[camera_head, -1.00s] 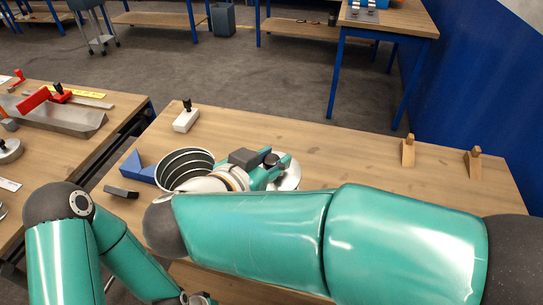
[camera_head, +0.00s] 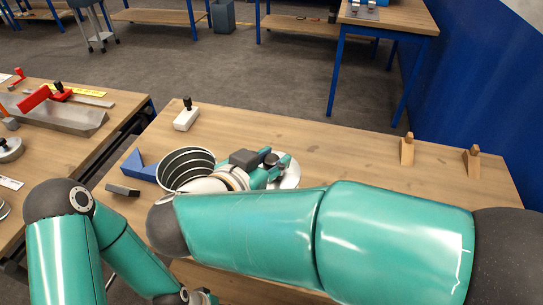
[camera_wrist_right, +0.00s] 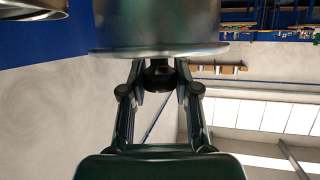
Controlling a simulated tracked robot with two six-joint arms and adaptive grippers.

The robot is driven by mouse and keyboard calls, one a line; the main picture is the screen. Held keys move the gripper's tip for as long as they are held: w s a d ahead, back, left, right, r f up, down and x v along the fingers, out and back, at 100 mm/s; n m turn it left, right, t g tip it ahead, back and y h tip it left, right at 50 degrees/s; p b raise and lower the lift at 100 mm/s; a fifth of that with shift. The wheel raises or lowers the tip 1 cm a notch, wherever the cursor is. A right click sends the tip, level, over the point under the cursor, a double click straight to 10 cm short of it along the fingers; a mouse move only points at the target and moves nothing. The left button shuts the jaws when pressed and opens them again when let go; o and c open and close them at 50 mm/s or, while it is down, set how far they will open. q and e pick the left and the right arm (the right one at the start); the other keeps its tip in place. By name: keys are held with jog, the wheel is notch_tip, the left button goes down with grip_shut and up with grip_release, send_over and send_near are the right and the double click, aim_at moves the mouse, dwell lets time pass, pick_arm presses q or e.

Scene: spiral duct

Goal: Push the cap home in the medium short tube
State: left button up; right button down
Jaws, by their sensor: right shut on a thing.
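My right gripper (camera_head: 268,161) is at the left middle of the near table. In the right wrist view, its fingers (camera_wrist_right: 159,76) are shut on the black knob (camera_wrist_right: 158,73) of the cap. A wide, shiny metal rim (camera_wrist_right: 158,50) lies just past the knob, with a narrower metal cylinder (camera_wrist_right: 157,22) beyond it. I cannot tell whether that cylinder is the cap's body or the tube. In the head view, a pale round metal piece (camera_head: 290,174) shows beside the fingers, partly hidden by them.
An open ribbed spiral duct (camera_head: 186,166) lies left of my right gripper, beside a blue wedge block (camera_head: 136,166) and a dark block (camera_head: 122,190). A white block with a black knob (camera_head: 186,119) stands behind. Two wooden wedges (camera_head: 407,151) stand right. The table's middle back is clear.

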dwell(0.7)
jog(key=shift+r+p, duration=0.1)
jog(key=shift+p, duration=0.35)
jog(key=shift+f+b, duration=0.75)
jog(key=shift+f, duration=1.35)
jog(key=c, duration=0.8)
grip_release()
jog(key=shift+o, duration=0.2)
jog(key=shift+s+a, duration=0.1)
jog(key=v, duration=0.7)
jog(key=shift+s, duration=0.1)
